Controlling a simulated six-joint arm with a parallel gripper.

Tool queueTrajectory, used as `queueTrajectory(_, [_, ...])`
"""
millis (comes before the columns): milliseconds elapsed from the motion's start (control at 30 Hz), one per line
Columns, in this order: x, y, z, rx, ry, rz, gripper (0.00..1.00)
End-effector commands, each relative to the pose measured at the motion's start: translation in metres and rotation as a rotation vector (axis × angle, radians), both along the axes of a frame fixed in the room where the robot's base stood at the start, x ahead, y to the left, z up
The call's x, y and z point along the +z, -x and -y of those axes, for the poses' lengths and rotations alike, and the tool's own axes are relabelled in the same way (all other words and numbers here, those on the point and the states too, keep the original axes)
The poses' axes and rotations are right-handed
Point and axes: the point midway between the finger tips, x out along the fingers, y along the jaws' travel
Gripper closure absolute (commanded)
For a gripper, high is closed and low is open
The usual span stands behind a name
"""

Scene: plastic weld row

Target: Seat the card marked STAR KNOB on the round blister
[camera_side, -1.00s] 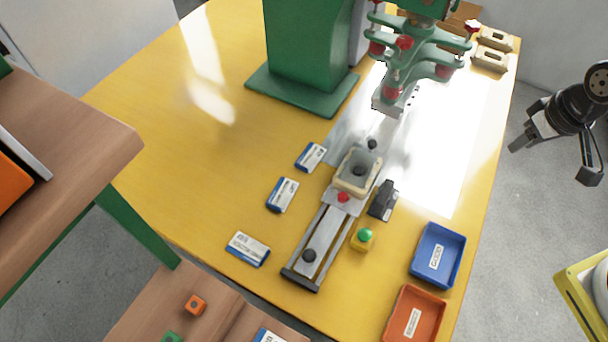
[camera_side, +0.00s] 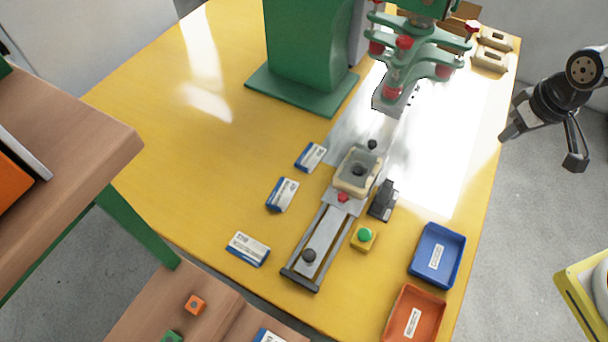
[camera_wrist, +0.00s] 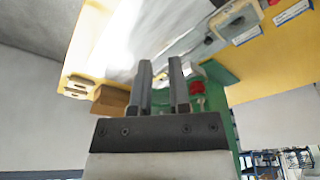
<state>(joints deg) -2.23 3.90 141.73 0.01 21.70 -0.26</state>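Three white-and-blue cards lie flat on the yellow table, left of the slide: an upper card (camera_side: 310,157), a middle card (camera_side: 282,195) and a lower card (camera_side: 248,249). Their print is too small to read, so I cannot tell which is STAR KNOB. A clear grey blister (camera_side: 357,170) sits in a cream nest (camera_side: 343,186) on the slide carriage; no card covers it. Which shape its cavity has is hard to tell. My gripper (camera_side: 508,132) is off the table's right edge, far from cards and blister. In the wrist view, its fingers (camera_wrist: 160,65) stand apart with nothing between.
The green press (camera_side: 415,60) with red knobs stands behind the nest. A dark clamp-like block (camera_side: 383,200) and a green button on a yellow box (camera_side: 363,238) are beside the slide. Blue (camera_side: 437,278) and orange (camera_side: 395,328) trays lie front right. The table's left is clear.

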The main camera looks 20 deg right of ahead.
Motion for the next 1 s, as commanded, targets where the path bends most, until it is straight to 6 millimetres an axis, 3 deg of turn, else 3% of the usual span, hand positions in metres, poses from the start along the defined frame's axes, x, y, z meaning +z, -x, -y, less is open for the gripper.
queueTrajectory(267, [-0.007, -0.063, -0.045, 0.125, 0.006, -0.035, 0.78])
queueTrajectory(500, [-0.022, -0.113, -0.099, 0.243, 0.014, -0.065, 0.78])
queueTrajectory(700, [-0.041, -0.144, -0.151, 0.343, 0.024, -0.09, 0.78])
queueTrajectory(1000, [-0.081, -0.169, -0.236, 0.49, 0.042, -0.129, 0.78])
